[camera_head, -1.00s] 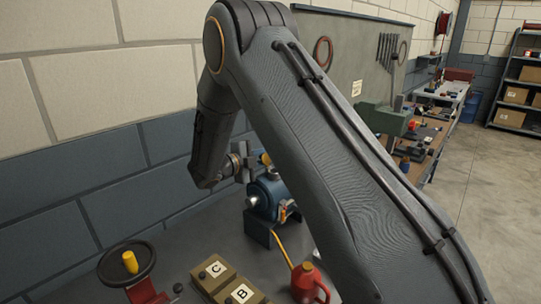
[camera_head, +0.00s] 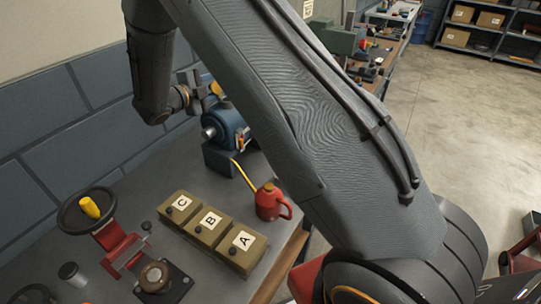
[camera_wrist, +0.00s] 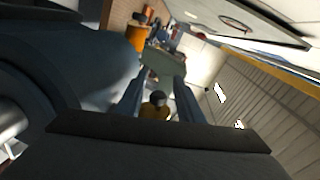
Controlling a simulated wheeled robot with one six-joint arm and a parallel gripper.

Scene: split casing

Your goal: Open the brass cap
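A blue round casing (camera_head: 226,124) stands on a dark block on the bench, in the middle left of the head view. A yellow brass-coloured part (camera_head: 216,88) shows above it, partly behind my gripper (camera_head: 193,92). In the wrist view my gripper (camera_wrist: 160,88) has its two fingers apart. A brass-yellow part with a dark round top (camera_wrist: 156,105) shows between and beyond them; it may be the brass cap, and I cannot tell whether a finger touches it. The casing (camera_wrist: 85,60) fills the left of the wrist view, with an orange-yellow cylinder (camera_wrist: 137,36) beyond.
Three boxes marked C (camera_head: 180,207), B (camera_head: 208,226) and A (camera_head: 241,246) stand before the casing, beside a red oil can (camera_head: 269,203). A handwheel (camera_head: 86,211) on a red stand and a brown round knob (camera_head: 155,276) are at the front left. The wall is close behind.

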